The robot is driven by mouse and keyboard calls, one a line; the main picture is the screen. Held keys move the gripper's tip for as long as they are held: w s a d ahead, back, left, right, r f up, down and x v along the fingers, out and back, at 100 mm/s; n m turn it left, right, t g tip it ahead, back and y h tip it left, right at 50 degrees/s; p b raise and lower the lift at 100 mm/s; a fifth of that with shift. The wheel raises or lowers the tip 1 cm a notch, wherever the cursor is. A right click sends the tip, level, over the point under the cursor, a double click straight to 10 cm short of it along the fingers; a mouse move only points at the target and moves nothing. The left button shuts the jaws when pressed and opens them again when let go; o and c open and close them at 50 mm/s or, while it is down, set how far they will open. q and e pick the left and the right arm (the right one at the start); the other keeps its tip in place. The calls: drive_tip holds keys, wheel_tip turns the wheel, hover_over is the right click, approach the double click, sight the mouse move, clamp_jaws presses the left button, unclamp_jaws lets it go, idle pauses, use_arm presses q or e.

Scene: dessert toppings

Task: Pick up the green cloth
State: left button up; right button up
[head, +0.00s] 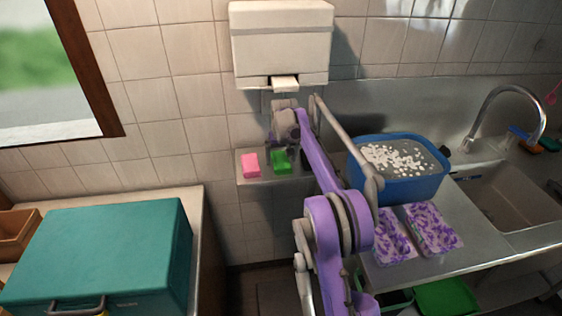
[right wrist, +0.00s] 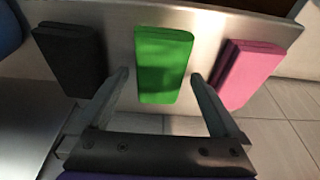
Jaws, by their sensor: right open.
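The green cloth (head: 281,162) is a folded block on a small metal shelf under the wall dispenser. In the right wrist view the green cloth (right wrist: 162,64) lies between the two fingers of my right gripper (right wrist: 160,88). The fingers are open, one on each side, with visible gaps to the cloth. In the head view my right gripper (head: 280,140) is above the shelf by the green cloth, partly hidden by my own arm. My left gripper does not show.
A pink cloth (right wrist: 250,72) and a black cloth (right wrist: 72,58) flank the green one on the metal shelf (right wrist: 118,30). A white dispenser (head: 282,45) hangs above. A teal box (head: 100,250) stands left.

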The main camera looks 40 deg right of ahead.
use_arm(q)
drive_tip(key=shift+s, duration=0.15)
use_arm(e)
drive_tip(key=shift+s+f, duration=0.1)
drive_tip(key=shift+f, duration=0.05)
drive_tip(key=c, duration=1.2)
drive_tip(key=shift+c, duration=0.2)
drive_tip(key=shift+r, duration=0.7)
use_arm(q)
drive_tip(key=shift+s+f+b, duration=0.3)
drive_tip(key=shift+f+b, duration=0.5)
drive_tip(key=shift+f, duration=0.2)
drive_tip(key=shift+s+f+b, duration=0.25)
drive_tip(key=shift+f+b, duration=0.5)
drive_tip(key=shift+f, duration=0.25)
use_arm(e)
drive_tip(key=s+a, duration=0.4)
drive_tip(key=s, duration=0.4)
drive_tip(key=s+a, duration=0.4)
drive_tip(key=s, duration=0.3)
drive_tip(key=shift+s+a, duration=0.35)
drive_tip(key=shift+a, duration=0.05)
